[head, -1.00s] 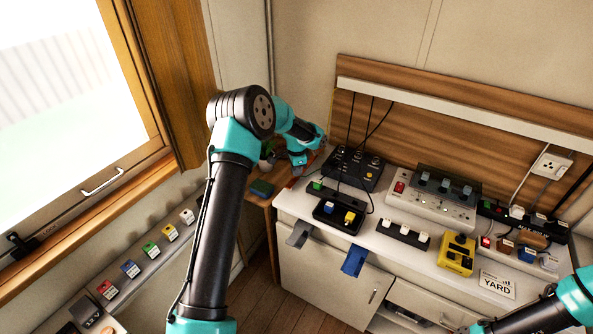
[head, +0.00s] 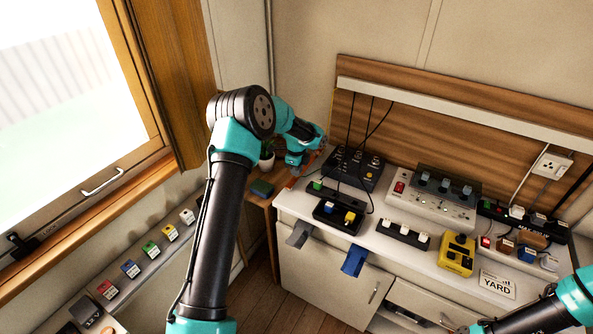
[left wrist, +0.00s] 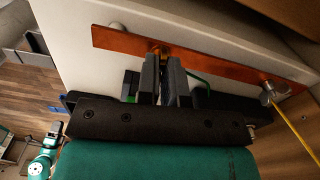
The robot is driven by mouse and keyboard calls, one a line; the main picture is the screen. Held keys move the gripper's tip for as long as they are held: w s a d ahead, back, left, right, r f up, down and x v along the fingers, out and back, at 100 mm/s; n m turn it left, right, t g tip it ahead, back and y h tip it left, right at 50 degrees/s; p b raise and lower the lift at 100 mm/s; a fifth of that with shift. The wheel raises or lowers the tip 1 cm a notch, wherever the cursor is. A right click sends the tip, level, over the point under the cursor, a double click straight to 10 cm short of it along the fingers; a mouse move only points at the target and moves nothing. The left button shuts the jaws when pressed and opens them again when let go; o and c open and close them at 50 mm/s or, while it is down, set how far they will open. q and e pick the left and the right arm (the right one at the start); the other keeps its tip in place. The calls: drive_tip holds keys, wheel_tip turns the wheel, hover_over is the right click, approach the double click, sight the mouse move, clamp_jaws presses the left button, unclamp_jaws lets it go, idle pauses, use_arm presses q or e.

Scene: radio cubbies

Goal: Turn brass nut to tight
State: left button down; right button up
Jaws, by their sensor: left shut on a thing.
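The brass nut (left wrist: 160,48) shows as a small yellowish piece on a copper bar (left wrist: 205,62) in the left wrist view. My left gripper (left wrist: 163,58) has its two dark fingers closed around it at the bar, and they cover most of the nut. In the head view my left gripper (head: 297,170) is at the far end of the arm, by the left end of the worktop. The nut is too small and hidden there to make out.
A green wire runs behind the fingers. Right of my left gripper stands a dark radio unit (head: 352,168) with cables. A potted plant (head: 266,158) stands close by on the left.

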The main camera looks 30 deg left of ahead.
idle(0.4)
use_arm(q)
drive_tip(key=c, duration=1.3)
unclamp_jaws()
drive_tip(key=shift+o, duration=0.2)
drive_tip(key=shift+r, duration=0.1)
wheel_tip(320, 180, up, 17)
drive_tip(key=shift+r, duration=0.15)
